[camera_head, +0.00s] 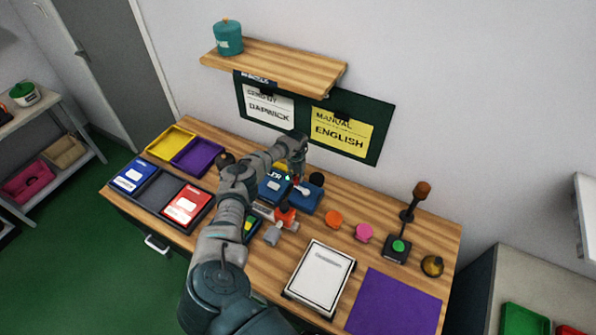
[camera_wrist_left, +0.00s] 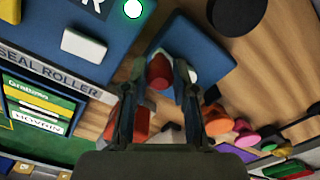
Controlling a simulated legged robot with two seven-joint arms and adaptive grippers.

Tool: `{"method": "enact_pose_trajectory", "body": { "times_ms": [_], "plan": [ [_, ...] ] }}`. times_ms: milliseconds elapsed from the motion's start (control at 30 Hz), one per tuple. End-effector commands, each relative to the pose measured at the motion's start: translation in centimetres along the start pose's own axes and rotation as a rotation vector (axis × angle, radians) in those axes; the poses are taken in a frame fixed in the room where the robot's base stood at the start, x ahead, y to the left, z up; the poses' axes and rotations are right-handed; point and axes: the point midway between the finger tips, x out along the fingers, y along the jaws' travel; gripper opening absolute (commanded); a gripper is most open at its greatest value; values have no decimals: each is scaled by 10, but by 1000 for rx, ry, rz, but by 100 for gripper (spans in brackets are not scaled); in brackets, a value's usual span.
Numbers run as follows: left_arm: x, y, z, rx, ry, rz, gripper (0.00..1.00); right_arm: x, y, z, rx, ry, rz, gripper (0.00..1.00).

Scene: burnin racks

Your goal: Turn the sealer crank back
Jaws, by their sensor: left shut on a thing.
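The blue sealer (camera_head: 274,188) stands on the wooden table, partly hidden behind my left arm. In the left wrist view its blue body (camera_wrist_left: 75,30) carries a "SEAL ROLLER" label (camera_wrist_left: 45,70) and a lit green-white lamp (camera_wrist_left: 132,8). My left gripper (camera_head: 297,179) reaches down over the sealer's right side. In the left wrist view the red crank knob (camera_wrist_left: 160,72) sits between the fingertips of my left gripper (camera_wrist_left: 161,75), which is shut on it. The rest of the crank is mostly hidden. My right gripper is in neither view.
Orange (camera_head: 333,219) and pink (camera_head: 364,232) discs, a stamp stand (camera_head: 397,249) and a brass bell-like object (camera_head: 432,265) lie to the right. A white framed sheet (camera_head: 320,275) and purple mat (camera_head: 395,305) lie in front. Trays (camera_head: 171,142) stand at left; a shelf (camera_head: 275,66) overhangs behind.

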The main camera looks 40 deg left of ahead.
Motion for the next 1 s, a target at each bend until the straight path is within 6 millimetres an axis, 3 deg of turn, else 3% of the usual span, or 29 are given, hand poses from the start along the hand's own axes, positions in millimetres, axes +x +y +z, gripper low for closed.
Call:
{"method": "enact_pose_trajectory", "body": {
  "times_ms": [300,967,1000],
  "plan": [
    [0,4,-8,-164,3,-1,0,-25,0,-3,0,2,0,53],
    [2,5,-12,-219,4,-1,0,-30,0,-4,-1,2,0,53],
    [2,5,-12,-219,4,0,35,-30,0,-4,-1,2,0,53]
  ]
}}
